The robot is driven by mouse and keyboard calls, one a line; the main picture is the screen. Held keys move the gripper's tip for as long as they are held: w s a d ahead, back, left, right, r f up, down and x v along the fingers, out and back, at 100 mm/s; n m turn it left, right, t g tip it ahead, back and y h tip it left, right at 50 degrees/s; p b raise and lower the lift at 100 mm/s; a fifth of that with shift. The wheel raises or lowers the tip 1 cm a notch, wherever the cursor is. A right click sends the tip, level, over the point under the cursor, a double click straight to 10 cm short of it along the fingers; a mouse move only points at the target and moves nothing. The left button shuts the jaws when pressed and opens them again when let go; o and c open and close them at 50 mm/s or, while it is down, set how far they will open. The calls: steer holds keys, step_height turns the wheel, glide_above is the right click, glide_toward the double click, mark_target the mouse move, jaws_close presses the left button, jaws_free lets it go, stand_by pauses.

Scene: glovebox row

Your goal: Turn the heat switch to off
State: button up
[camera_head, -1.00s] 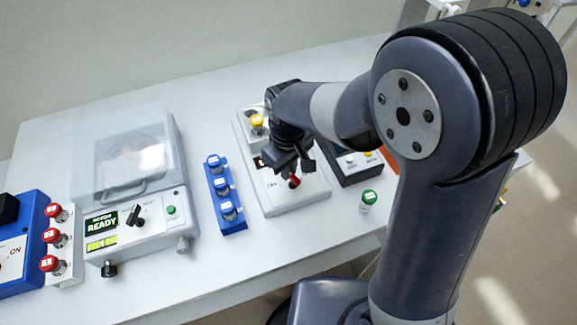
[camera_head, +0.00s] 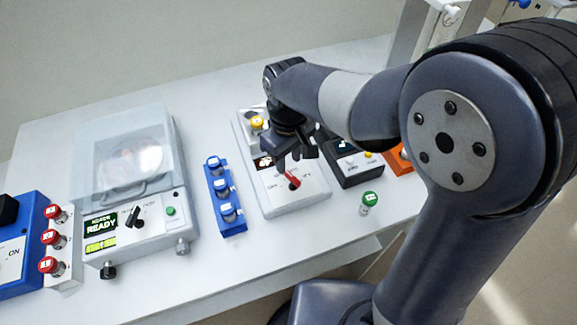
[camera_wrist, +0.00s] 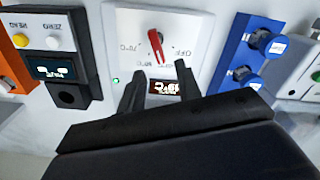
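The heat switch is a red-handled knob (camera_head: 292,181) on the sloped front of a white device (camera_head: 315,193). It also shows in the wrist view (camera_wrist: 156,46), where the face is upside down. OFF is printed to the knob's right there and a temperature label to its left. The red handle points between them, toward the device's small lit display (camera_wrist: 166,88). My gripper (camera_head: 294,158) is just behind and above the knob, apart from it. In the wrist view its two fingers (camera_wrist: 160,72) are spread, with nothing between them, over the display side of the panel.
A blue block with several blue-capped vials (camera_head: 222,188) stands left of the device, and a black box with a screen (camera_head: 352,165) stands right. A green-capped vial (camera_head: 369,201) is in front. A clear-lidded machine (camera_head: 125,165) stands further left. Bare table lies along the front.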

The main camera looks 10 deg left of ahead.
mark_target(288, 173)
step_height(288, 173, up, 6)
steer(key=shift+r, duration=0.15)
stand_by(0.4)
step_height(288, 173, down, 11)
steer(key=shift+r+p, duration=0.1)
steer(key=shift+p, duration=0.2)
steer(key=shift+r, duration=0.1)
stand_by(0.4)
